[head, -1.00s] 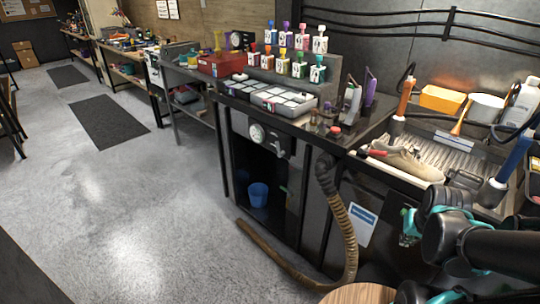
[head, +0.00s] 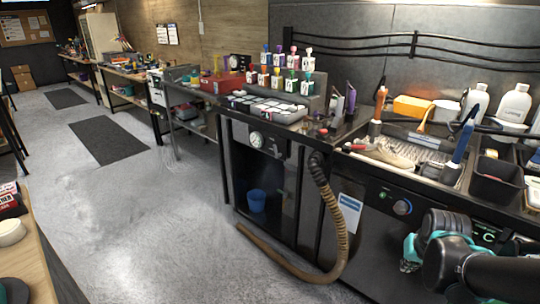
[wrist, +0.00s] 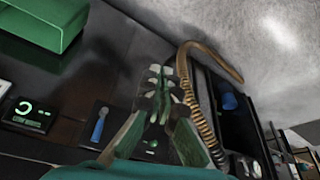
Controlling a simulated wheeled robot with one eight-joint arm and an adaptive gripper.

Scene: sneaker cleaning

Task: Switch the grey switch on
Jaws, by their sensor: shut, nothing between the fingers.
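I cannot make out a clearly grey switch.
A green-lit display (wrist: 28,115) and a green bin (wrist: 45,25) are left in the wrist view. A ribbed hose (head: 340,215) hangs down the bench front and runs onto the floor. A sneaker (head: 385,154) lies in the sink area. The grey floor (head: 150,230) is open at left.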

